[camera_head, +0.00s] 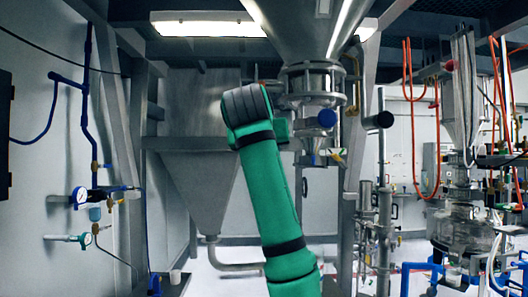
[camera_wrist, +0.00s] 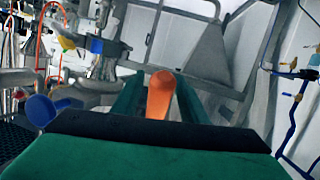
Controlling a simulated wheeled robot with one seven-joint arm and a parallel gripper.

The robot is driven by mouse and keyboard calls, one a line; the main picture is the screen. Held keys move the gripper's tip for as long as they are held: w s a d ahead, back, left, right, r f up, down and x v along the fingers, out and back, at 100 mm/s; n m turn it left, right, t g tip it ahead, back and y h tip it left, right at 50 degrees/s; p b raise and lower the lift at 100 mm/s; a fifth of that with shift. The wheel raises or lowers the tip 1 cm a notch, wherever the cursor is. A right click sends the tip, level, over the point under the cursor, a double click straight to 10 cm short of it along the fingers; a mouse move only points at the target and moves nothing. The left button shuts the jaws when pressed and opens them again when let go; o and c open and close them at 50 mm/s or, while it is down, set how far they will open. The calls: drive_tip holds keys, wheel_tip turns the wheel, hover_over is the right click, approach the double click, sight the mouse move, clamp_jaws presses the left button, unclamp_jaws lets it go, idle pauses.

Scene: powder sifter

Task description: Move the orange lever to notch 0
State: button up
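The orange lever (camera_wrist: 160,96) shows in the wrist view, between the two green fingers of my gripper (camera_wrist: 160,84). One finger lies along each side of the lever, very close to it. I cannot tell whether both fingers press on it. The lever's base and any notch marks are hidden. In the head view my green arm reaches up to the metal valve section (camera_head: 314,85) below the large hopper. My gripper and the lever are hidden there behind the arm's dark-banded end.
A blue round knob (camera_head: 327,118) sits on the valve section, close right of my arm; a blue disc (camera_wrist: 40,110) shows at left in the wrist view. A grey cone-shaped vessel (camera_head: 195,180) stands behind my arm. Pipes and a post (camera_head: 383,180) stand at right.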

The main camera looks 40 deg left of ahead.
drive_tip(key=shift+w, duration=0.15)
drive_tip(key=shift+d, duration=0.1)
drive_tip(key=v, duration=1)
drive_tip(key=shift+s+d, duration=0.25)
drive_tip(key=shift+s, duration=0.1)
